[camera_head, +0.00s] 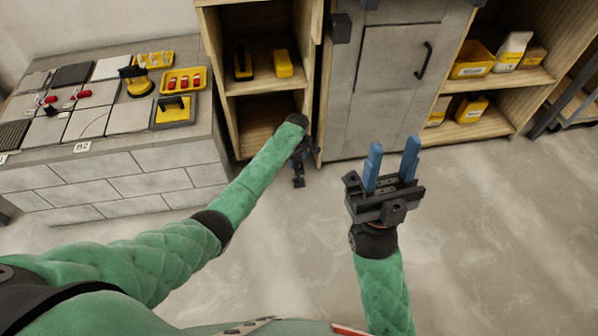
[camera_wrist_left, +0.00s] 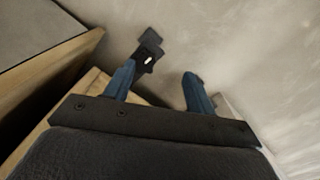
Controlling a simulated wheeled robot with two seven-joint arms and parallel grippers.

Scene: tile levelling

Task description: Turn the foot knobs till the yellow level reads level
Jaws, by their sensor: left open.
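My left gripper (camera_head: 301,158) reaches down beside the open wooden cabinet, low over the floor. In the left wrist view its two blue fingers (camera_wrist_left: 160,70) are apart. A small dark part with a white mark (camera_wrist_left: 148,58) shows beyond the left fingertip; a dark part (camera_head: 298,182) also shows below the gripper in the head view. I cannot tell whether it is a foot knob. My right gripper (camera_head: 392,158) is open and empty, above the floor at the right. I cannot make out the yellow level or its reading.
The wooden cabinet (camera_head: 265,86) holds yellow items (camera_head: 283,63). A grey door (camera_head: 390,85) and another shelf (camera_head: 484,128) stand right. The front floor (camera_head: 490,230) is clear.

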